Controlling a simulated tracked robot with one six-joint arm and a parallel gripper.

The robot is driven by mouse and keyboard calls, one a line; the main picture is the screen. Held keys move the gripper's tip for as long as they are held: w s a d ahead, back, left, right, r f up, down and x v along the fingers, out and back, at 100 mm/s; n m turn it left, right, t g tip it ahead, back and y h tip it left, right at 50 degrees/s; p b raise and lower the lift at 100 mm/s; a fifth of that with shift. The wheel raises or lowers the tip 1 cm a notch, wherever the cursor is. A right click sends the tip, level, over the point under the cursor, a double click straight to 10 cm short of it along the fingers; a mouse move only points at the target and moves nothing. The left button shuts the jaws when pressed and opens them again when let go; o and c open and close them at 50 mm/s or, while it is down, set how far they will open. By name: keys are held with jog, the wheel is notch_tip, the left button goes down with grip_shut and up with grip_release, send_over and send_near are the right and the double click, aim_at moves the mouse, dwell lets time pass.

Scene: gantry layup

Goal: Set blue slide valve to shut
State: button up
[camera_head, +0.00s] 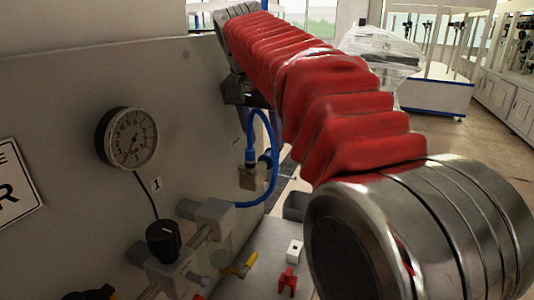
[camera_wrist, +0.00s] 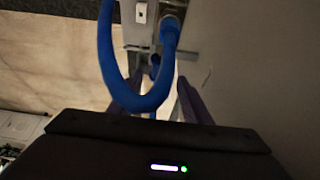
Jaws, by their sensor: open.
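A blue hose (camera_head: 272,140) loops beside the grey panel in the head view, with blue fittings and a small metal block (camera_head: 252,178) within the loop. This looks like the blue slide valve, but its setting is too small to read. In the wrist view the blue hose (camera_wrist: 106,60) hangs in a loop close to the camera, with a blue fitting (camera_wrist: 170,36) above. A small blue part (camera_wrist: 154,70) shows near my gripper (camera_wrist: 160,82), whose two fingers are apart, one on each side of it. Contact cannot be told. The hose loop partly covers the view.
The grey panel (camera_head: 70,90) carries a round gauge (camera_head: 127,138), a black knob (camera_head: 163,241) and metal pipework (camera_head: 205,220). A yellow-handled part (camera_head: 240,265) and a red part (camera_head: 288,280) sit below. My red-sleeved arm covers much of the head view.

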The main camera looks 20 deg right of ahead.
aim_at(267, 154)
jog(key=shift+x, duration=3.2)
jog(key=shift+c, duration=0.2)
grip_shut()
